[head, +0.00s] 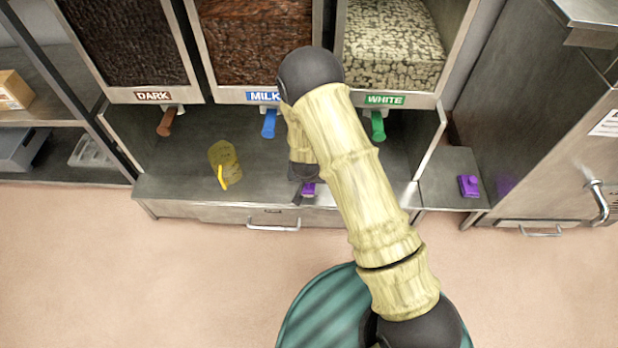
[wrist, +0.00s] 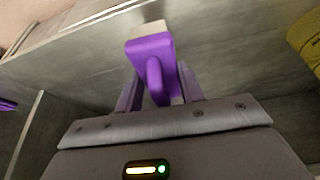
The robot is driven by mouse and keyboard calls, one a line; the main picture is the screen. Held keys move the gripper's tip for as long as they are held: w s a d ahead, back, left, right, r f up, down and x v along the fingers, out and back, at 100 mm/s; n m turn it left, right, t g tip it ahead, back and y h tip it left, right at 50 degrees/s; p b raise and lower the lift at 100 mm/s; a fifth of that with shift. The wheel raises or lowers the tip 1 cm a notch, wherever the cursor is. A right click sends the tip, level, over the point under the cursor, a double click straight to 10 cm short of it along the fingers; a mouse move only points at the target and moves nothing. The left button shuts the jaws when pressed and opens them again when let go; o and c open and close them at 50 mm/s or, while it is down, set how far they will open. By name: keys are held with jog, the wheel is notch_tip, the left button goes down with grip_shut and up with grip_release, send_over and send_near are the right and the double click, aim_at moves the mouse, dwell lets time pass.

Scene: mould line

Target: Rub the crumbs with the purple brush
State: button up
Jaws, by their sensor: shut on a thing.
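The purple brush (wrist: 152,48) is between the two fingers of my gripper (wrist: 158,88) in the wrist view. It has a purple body with a loop-like handle and a pale end pointing away from my gripper. In the head view my gripper (head: 299,192) is low over the front of the steel counter, mostly hidden by my arm, and a bit of the purple brush (head: 308,189) shows beside it. Whether the pale end touches the counter I cannot tell. I cannot make out any crumbs in either view; my arm covers part of the counter.
Dispensers marked DARK, MILK and WHITE hang above, with brown (head: 171,121), blue (head: 269,124) and green (head: 377,126) levers. Another purple object (head: 469,186) lies on the right side shelf (head: 440,196).

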jog(key=s+d+r+n+p, duration=0.1)
jog(key=d+r+p, duration=0.7)
jog(key=d+r, duration=0.7)
notch_tip(320, 180, up, 5)
jog(key=shift+s+d+r+y+p, duration=0.2)
jog(key=shift+s+y+p, duration=0.1)
jog(key=shift+d, duration=0.15)
